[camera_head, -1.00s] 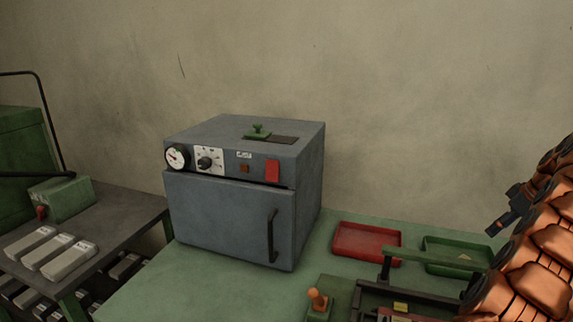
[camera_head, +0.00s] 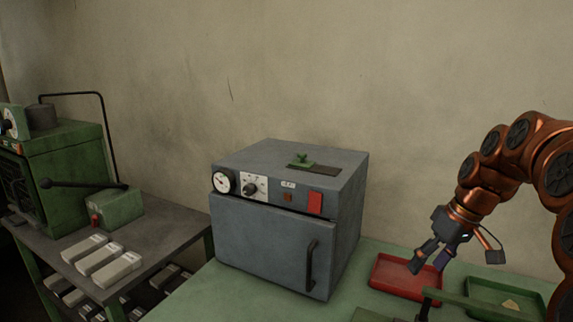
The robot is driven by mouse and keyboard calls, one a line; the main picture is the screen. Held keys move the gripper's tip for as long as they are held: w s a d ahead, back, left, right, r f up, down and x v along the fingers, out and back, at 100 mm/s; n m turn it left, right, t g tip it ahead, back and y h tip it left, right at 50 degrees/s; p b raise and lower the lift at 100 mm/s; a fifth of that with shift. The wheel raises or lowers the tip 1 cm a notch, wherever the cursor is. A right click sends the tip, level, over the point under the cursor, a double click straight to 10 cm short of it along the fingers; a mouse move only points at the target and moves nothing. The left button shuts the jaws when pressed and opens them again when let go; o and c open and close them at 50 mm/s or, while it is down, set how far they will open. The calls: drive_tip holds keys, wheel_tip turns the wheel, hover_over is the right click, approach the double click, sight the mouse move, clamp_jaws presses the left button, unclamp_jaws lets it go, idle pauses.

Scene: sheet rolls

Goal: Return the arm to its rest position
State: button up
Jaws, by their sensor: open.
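My arm (camera_head: 510,165) is copper-orange and reaches in from the right side of the head view, arched with its end hanging down. My gripper (camera_head: 428,264) is dark grey, open and empty, with its fingers apart. In the picture it overlaps the red tray (camera_head: 395,280), and its height above the tray is hard to tell. The grey oven-like box (camera_head: 260,244) stands left of my gripper, apart from it, with its door shut.
A green tray (camera_head: 480,293) lies right of the red one on the green table (camera_head: 207,297). At left, a grey table (camera_head: 176,227) holds a green machine (camera_head: 63,170) and several pale blocks (camera_head: 104,260).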

drive_tip(key=s+a+f+m+g+h+p, duration=0.1)
drive_tip(key=s+a+g+h+p, duration=0.1)
drive_tip(key=s+a, duration=1.05)
drive_tip(key=s+f+m+p, duration=0.1)
drive_tip(key=s+f, duration=0.1)
drive_tip(key=s, duration=0.6)
drive_tip(key=s+f+m+g+h+p, duration=0.1)
drive_tip(key=s+f, duration=0.2)
drive_tip(key=s, duration=0.6)
drive_tip(key=shift+s+f+m, duration=0.25)
drive_tip(key=shift+f+m, duration=0.05)
drive_tip(key=shift+m, duration=0.1)
drive_tip(key=shift+a, duration=0.1)
drive_tip(key=shift+c, duration=0.4)
